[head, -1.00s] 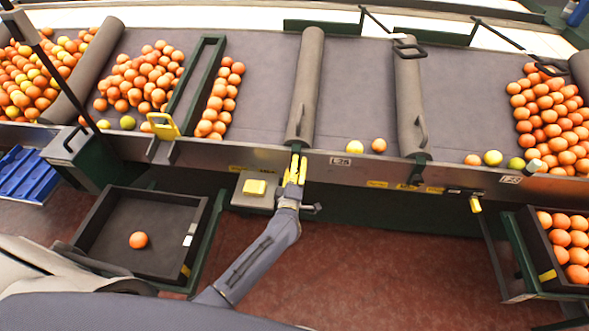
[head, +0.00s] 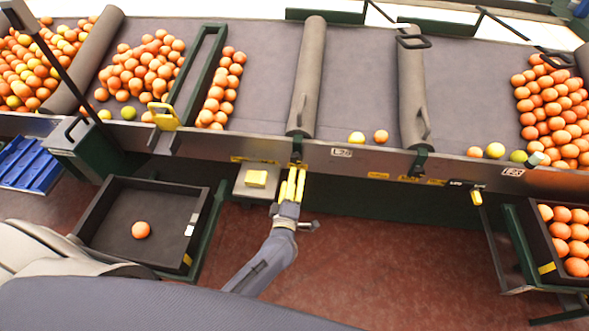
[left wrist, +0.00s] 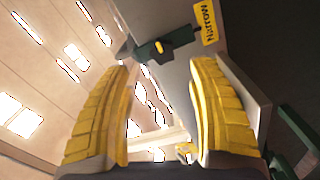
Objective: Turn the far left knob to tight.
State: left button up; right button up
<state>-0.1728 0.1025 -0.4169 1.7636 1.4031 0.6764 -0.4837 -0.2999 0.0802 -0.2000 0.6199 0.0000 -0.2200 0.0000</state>
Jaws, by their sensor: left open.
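My left gripper (head: 292,183) is at the front rail, below the left grey roller divider, with its two yellow fingers pointing up at the rail. In the left wrist view the fingers (left wrist: 160,112) stand apart with nothing held between them. A dark green knob (left wrist: 180,40) with a small yellow mark lies past the fingertips, beside a yellow label (left wrist: 205,22) reading "Narrow". In the head view the small dark green fitting (head: 296,158) sits just above the fingertips, on the rail. I cannot read the knob's setting. My right gripper is not in view.
A yellow handle (head: 161,116) stands on the rail further left. A box with a yellow button (head: 256,179) is just left of my gripper. A dark tray (head: 150,181) with one orange stands at lower left. Another roller divider (head: 412,90) is to the right.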

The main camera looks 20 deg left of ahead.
pick_arm(q)
jog(key=shift+s+d, duration=0.15)
jog(key=shift+s, duration=0.65)
jog(key=shift+s+d, duration=0.15)
jog(key=shift+s, duration=0.6)
